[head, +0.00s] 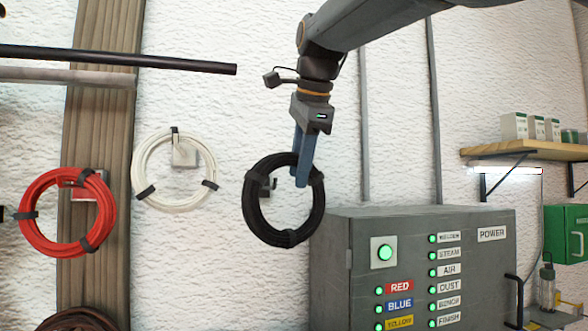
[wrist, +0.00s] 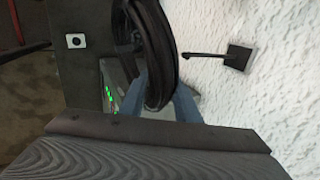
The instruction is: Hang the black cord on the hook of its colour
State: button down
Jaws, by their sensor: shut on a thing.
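The black cord (head: 287,237) is a round bound coil in front of the white wall, right of the white coil. My gripper (head: 302,182) is shut on the upper right part of its ring and holds it up with blue fingers. In the wrist view the cord (wrist: 158,45) stands upright between the fingers (wrist: 160,105). A black hook (head: 268,186) shows through the coil's opening in the head view. In the wrist view the hook (wrist: 208,56) sticks out from a dark square wall plate, its tip close beside the coil. Whether the tip enters the ring I cannot tell.
A white cord (head: 150,192) and a red cord (head: 40,242) hang on wall plates to the left. A grey control cabinet (head: 480,270) with green lights stands close below right. Dark and pale rods (head: 120,60) stick out at upper left. A shelf (head: 520,152) is at right.

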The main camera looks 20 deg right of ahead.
jog(key=shift+w+a, duration=0.3)
jog(key=shift+w, duration=0.45)
jog(key=w+f+p, duration=0.1)
jog(key=w+f, duration=0.2)
jog(key=w, duration=0.6)
jog(key=shift+w, duration=0.3)
dwell(0.7)
jog(key=shift+f, duration=0.2)
dwell(0.5)
